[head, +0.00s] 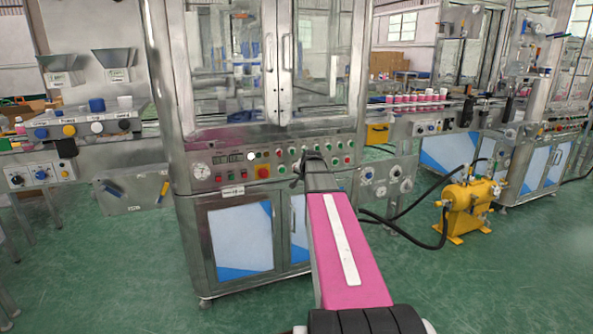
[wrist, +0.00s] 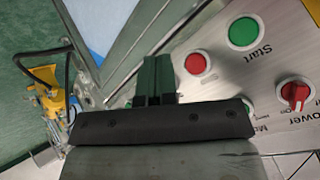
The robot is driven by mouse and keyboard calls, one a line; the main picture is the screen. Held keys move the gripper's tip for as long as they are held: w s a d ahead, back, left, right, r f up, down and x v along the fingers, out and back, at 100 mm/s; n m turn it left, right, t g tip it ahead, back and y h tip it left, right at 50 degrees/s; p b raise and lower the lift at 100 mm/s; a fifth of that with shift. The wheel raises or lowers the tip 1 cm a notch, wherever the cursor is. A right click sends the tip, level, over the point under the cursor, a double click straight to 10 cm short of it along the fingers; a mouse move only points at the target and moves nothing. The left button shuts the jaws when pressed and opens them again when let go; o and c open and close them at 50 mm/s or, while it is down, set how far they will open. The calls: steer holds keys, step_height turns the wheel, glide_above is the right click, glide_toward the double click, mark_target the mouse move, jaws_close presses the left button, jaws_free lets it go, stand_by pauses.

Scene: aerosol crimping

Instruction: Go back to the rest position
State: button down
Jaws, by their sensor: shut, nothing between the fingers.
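My gripper (wrist: 157,62) shows in the wrist view as two dark green fingers, shut together with nothing between them. The fingers are in front of a slanted metal control panel (wrist: 222,82), beside a red button (wrist: 195,63). A green button (wrist: 243,32) marked "Start" lies to their upper right, and a red rotary power knob (wrist: 295,92) lies further right. I cannot tell whether the fingertips touch the panel. In the head view my arm reaches forward to the crimping machine's button panel (head: 222,176), and the gripper is mostly hidden at its far end.
The machine's tall metal cabinet (head: 175,90) with glass doors stands close ahead. A yellow pump unit (head: 467,205) with black hoses stands to the right. A conveyor with pink cans (head: 415,99) is at the back right. Green floor (head: 130,270) is open at the front left.

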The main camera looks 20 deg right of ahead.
stand_by(0.3)
steer(key=s+a+f+n+g, duration=0.2)
steer(key=s+a+f+g, duration=0.1)
steer(key=s+a+f, duration=0.4)
steer(key=s+a+f+n+g, duration=0.3)
steer(key=s+a+f, duration=0.4)
steer(key=s, duration=0.7)
steer(key=s+a+f+n+g, duration=0.2)
steer(key=s+a+f+n, duration=0.1)
steer(key=s+a+f, duration=0.4)
steer(key=s+a, duration=0.2)
steer(key=s, duration=0.1)
steer(key=shift+s+f+g+y, duration=0.2)
steer(key=shift+s+g+y, duration=0.1)
steer(key=shift+s+g, duration=0.1)
